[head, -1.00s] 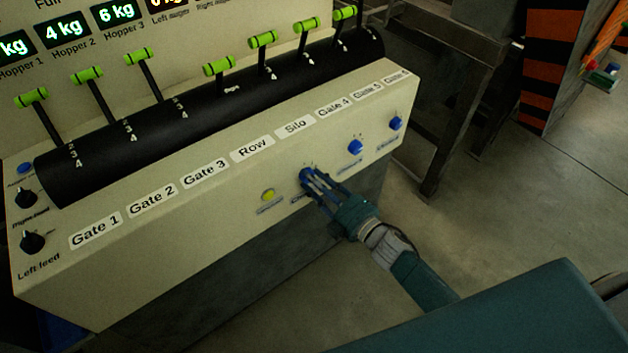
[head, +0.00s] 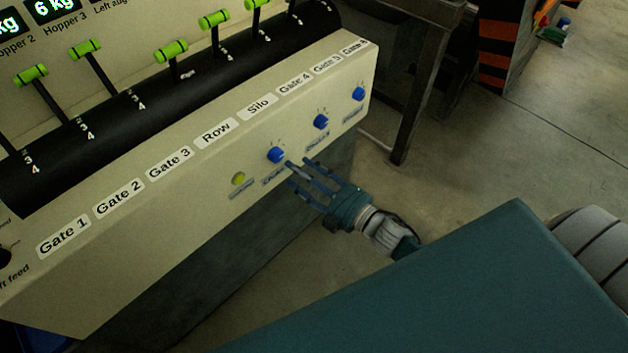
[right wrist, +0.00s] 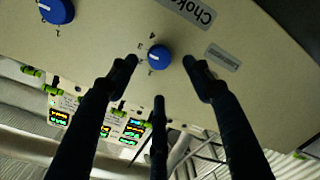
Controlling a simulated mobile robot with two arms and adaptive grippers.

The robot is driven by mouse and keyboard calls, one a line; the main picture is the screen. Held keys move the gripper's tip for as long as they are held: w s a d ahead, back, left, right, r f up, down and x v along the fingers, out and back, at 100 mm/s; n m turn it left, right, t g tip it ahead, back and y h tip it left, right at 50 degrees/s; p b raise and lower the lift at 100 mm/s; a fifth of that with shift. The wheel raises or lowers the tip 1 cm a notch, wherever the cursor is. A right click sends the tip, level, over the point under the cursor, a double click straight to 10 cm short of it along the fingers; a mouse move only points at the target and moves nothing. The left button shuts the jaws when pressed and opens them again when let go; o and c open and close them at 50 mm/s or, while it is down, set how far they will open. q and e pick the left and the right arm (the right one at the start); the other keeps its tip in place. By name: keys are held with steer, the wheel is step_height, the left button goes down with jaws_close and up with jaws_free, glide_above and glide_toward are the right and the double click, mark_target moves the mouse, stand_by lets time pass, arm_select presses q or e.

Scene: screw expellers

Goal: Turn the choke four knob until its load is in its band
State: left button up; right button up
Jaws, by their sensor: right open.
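Three blue knobs sit in a slanting row on the panel's front: a near one (head: 276,155), a middle one (head: 320,121) and a far one (head: 358,93). Their small labels are too blurred to read, so I cannot tell which is choke four. My right gripper (head: 297,171) is open and empty, its fingers just off the panel beside the near knob. In the right wrist view a blue knob (right wrist: 159,57) with a white pointer line shows beyond the spread fingers. A second blue knob (right wrist: 57,10) is at the top left, and a cut-off label starts "Chok". My left gripper is out of view.
Green-handled levers (head: 171,50) rise from a black drum above. Display screens (right wrist: 133,128) are unreadable in the right wrist view. A metal frame (head: 425,80) stands right of the panel; floor beyond is open.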

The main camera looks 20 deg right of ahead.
steer(key=v, duration=0.5)
steer(key=shift+s, duration=0.2)
